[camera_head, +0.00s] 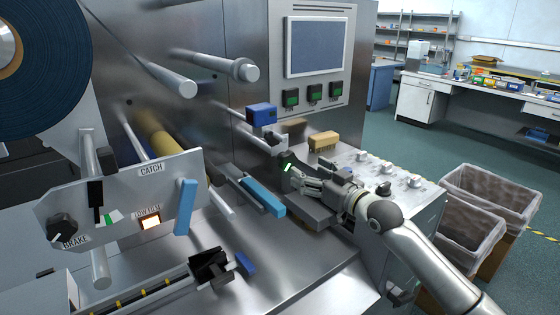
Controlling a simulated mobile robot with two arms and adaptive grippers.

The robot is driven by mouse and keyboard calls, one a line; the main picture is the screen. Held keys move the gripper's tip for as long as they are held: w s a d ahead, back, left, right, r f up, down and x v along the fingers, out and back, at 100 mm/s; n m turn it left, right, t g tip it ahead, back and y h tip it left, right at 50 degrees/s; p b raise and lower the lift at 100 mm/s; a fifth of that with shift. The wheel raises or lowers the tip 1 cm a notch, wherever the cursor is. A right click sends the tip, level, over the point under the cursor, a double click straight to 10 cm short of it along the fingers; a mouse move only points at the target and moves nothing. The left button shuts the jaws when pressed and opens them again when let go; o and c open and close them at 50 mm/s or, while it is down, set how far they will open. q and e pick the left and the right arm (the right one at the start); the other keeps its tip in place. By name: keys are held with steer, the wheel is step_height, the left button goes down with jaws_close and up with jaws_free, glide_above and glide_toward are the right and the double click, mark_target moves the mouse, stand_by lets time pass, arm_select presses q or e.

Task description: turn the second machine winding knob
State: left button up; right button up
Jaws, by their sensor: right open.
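My right gripper (291,178) reaches in from the lower right over the machine's front ledge. Its fingers are open, beside a dark part (283,160) on the machine that they partly hide. I cannot tell whether they touch it, or whether it is the winding knob. Several light knobs (387,165) stand in a row on the grey panel right of the gripper. A black knob (62,230) marked BRAKE sits on the left plate. No label in view names the winding knob. My left gripper is not in view.
A blue block (262,114) and a tan brush-like block (324,141) are close to the gripper. A blue bar (262,197) lies to its left. Metal rollers (218,66) stick out above. Two lined bins (490,192) stand at right; the floor (400,135) behind is clear.

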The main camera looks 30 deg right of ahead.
mark_target(290, 160)
steer(key=w, duration=0.2)
steer(key=w+p, duration=0.1)
steer(key=w, duration=0.2)
steer(key=w+p, duration=0.1)
steer(key=w, duration=0.2)
steer(key=shift+w+a, duration=0.25)
steer(key=shift+a, duration=0.05)
steer(key=shift+w, duration=0.7)
steer(key=c, duration=1)
steer(key=shift+m, duration=0.5)
